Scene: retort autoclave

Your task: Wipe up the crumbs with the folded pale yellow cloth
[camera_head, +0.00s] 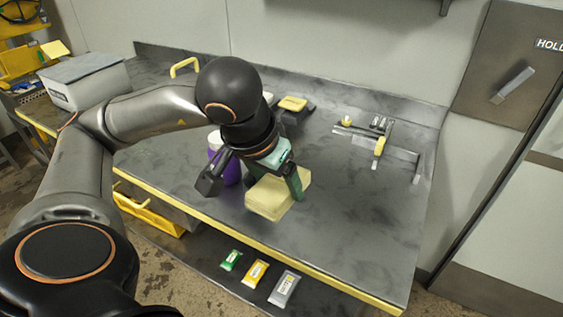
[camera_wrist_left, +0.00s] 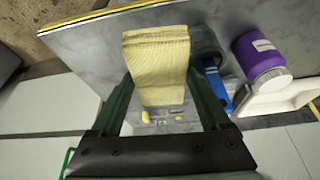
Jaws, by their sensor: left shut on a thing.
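The folded pale yellow cloth (camera_head: 275,196) is a thick rectangular pad over the front middle of the grey table (camera_head: 345,215). My left gripper (camera_head: 274,178) reaches down to it from above and is shut on it. In the left wrist view the cloth (camera_wrist_left: 156,62) stands out between the two green fingers. I cannot tell whether its underside touches the table. I cannot make out any crumbs; the arm and the cloth hide part of the surface. My right gripper is not in view.
A purple jar (camera_head: 232,171) stands close to the left of the cloth. Farther back are a yellow pad on a dark holder (camera_head: 293,104) and a metal fixture (camera_head: 400,160). A grey lidded box (camera_head: 88,80) is at the left. The table's right front is clear.

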